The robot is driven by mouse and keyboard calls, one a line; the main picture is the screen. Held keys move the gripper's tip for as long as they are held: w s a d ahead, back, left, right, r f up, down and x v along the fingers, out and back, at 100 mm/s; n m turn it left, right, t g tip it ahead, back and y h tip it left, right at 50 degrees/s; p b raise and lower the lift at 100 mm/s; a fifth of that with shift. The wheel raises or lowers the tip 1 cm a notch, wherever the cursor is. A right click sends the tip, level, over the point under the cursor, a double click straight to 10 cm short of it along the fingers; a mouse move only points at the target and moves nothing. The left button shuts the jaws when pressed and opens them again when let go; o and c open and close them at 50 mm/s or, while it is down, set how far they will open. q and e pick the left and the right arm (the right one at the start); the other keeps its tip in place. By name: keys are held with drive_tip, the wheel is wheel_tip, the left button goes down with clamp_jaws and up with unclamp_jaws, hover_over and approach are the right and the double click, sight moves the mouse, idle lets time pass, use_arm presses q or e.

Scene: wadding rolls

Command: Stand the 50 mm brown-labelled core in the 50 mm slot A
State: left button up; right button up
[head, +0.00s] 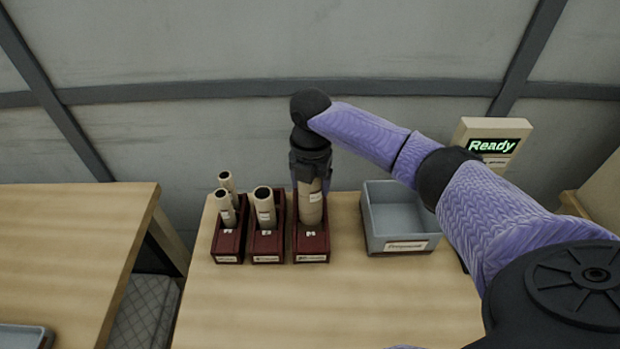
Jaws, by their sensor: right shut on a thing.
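My right gripper (311,172) points down and is shut on the upper end of a thick beige core (312,208) with a small pale label. This core is upright, with its lower end in or just over the rightmost dark red holder (311,257); I cannot tell if it rests on the bottom. The label colour and the holder's lettering are too small to read, so I cannot confirm the 50 mm size or slot A. My left gripper is not in view.
The middle red holder (267,250) has one core (265,208); the left holder (228,248) has two thinner cores. A grey bin (402,240) stands to the right. A "Ready" display (492,146) is behind it. The table's front (320,310) is clear.

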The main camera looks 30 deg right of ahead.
drive_tip(key=shift+f+b, duration=1.25)
drive_tip(key=shift+f, duration=1.55)
drive_tip(key=o, duration=1.2)
